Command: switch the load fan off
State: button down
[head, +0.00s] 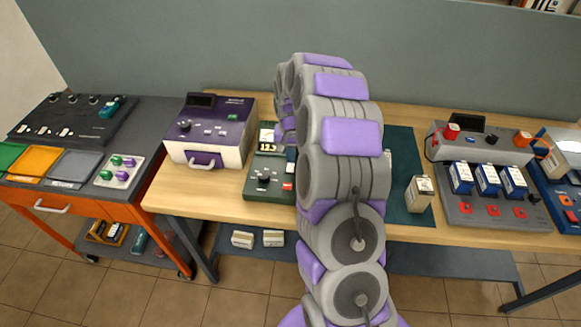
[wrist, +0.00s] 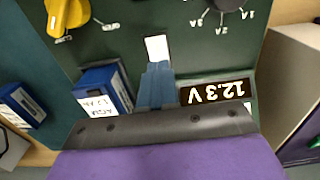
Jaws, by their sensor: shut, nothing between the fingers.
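A dark green tester unit stands on the wooden table in the head view (head: 250,190). It has a lit readout (head: 267,148), a black knob (head: 264,180) and a red piece (head: 287,186). In the wrist view the readout (wrist: 215,92) appears upside down and reads 12.3 V. My gripper (wrist: 157,68) is shut and empty over the panel, its tips just beside a small white rectangular piece (wrist: 157,48); contact cannot be told. No part is clearly labelled as the load fan or its switch. My arm hides the gripper and part of the unit in the head view.
A blue-and-white battery (wrist: 105,90) sits close beside my fingers. A yellow knob (wrist: 67,15) and a dark dial (wrist: 228,8) are on the panel. A purple-and-white device (head: 210,130) stands left of the tester; a pale battery (head: 419,193) stands on the right.

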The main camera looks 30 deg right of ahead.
jog(key=shift+f, duration=0.85)
dwell(0.7)
jog(key=shift+r+p, duration=1.45)
jog(key=shift+r, duration=2.05)
